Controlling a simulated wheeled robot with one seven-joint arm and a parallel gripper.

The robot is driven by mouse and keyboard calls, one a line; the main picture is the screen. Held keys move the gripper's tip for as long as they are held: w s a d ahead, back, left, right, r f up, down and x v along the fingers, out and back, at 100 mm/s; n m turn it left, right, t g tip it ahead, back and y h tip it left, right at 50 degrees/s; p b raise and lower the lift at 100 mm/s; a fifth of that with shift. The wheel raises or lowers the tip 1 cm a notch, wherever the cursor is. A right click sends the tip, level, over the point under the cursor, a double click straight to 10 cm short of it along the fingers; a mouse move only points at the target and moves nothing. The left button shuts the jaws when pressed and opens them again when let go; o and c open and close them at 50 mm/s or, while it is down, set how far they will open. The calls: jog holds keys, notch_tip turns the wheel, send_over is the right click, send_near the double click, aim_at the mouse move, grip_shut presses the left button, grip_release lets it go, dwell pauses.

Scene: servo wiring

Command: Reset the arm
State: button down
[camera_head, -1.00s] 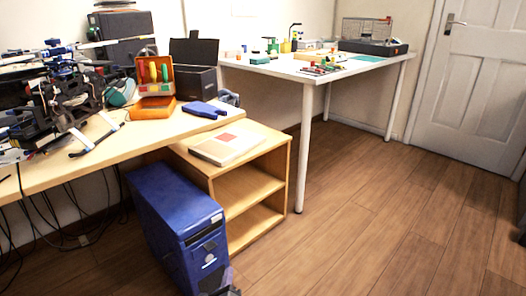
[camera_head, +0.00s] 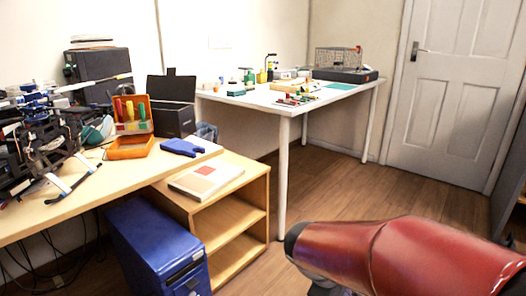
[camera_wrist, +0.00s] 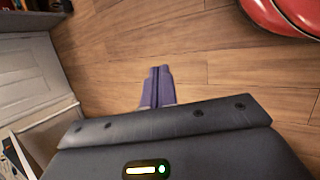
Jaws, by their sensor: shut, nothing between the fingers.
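My gripper (camera_wrist: 159,70) shows in the wrist view, with its purple fingers shut together and nothing between them. Wooden floor lies beyond the fingertips. In the head view, a red link of my arm (camera_head: 400,255) fills the lower right, and the gripper itself is out of that view.
A wooden desk (camera_head: 75,205) with tools and mechanical parts stands at the left. A blue computer case (camera_head: 160,250) and a wooden shelf (camera_head: 228,215) stand below it. A white table (camera_head: 280,105) with small items is at the back. A closed door (camera_head: 440,90) is at the right. Floor between is clear.

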jog(key=s+a+r+m+t+y+p, duration=0.1)
jog(key=s+a+r+m+t+y, duration=0.1)
jog(key=s+r+m+y, duration=0.4)
jog(key=s+r+m+t, duration=0.1)
jog(key=s+r+m, duration=0.2)
jog(key=s, duration=0.2)
jog(key=shift+s+r+m+t, duration=0.15)
jog(key=shift+r+m+t, duration=0.05)
jog(key=shift+m+t, duration=0.2)
